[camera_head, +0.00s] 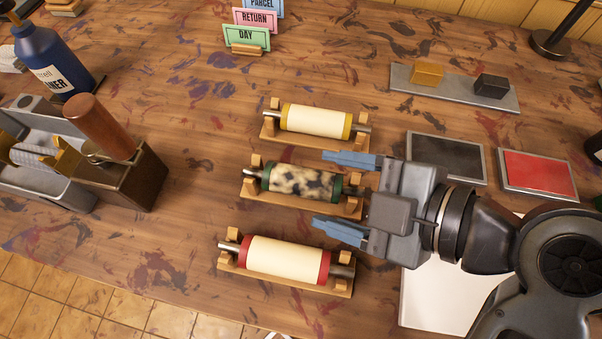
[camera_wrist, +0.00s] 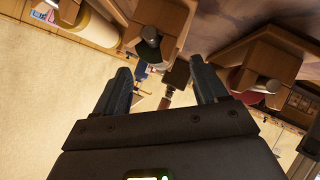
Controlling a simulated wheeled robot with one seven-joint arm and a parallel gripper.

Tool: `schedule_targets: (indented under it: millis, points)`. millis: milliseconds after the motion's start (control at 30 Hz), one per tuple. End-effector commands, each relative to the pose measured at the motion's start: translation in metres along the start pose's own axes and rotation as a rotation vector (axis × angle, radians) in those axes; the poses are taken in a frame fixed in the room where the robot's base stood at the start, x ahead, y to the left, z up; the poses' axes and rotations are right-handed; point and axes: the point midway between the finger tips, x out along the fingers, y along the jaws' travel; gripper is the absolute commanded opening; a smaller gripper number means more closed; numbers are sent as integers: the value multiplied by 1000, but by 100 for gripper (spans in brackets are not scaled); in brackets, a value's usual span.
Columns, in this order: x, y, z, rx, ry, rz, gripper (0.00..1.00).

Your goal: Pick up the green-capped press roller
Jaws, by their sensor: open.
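The green-capped press roller (camera_head: 297,183) lies in the middle wooden cradle (camera_head: 290,203) in the head view. Its body is mottled cream and black, with a green cap at each end. My gripper (camera_head: 343,194) is open at the roller's right end, one blue finger toward the back and one toward the front. Nothing is between the fingers that I can see as held. In the wrist view the open fingers (camera_wrist: 165,88) point toward a wooden cradle end with a metal shaft tip (camera_wrist: 150,36) and a dark green cap beneath it.
A yellow-capped roller (camera_head: 316,120) lies behind and a red-capped roller (camera_head: 285,260) in front, each in a cradle. Black (camera_head: 446,158) and red (camera_head: 540,172) pads lie to the right. A press (camera_head: 110,165) stands at left. Bare table lies between press and cradles.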

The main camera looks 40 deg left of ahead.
Motion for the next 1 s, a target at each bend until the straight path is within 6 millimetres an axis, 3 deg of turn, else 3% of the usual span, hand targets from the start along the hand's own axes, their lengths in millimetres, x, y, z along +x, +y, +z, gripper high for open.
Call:
schedule_targets:
  millis: [300,600,1000]
  points:
    - [41,0,1,-1,1,-1,72]
    - [44,0,2,-1,-1,0,71]
    - [44,0,2,-1,-1,1,33]
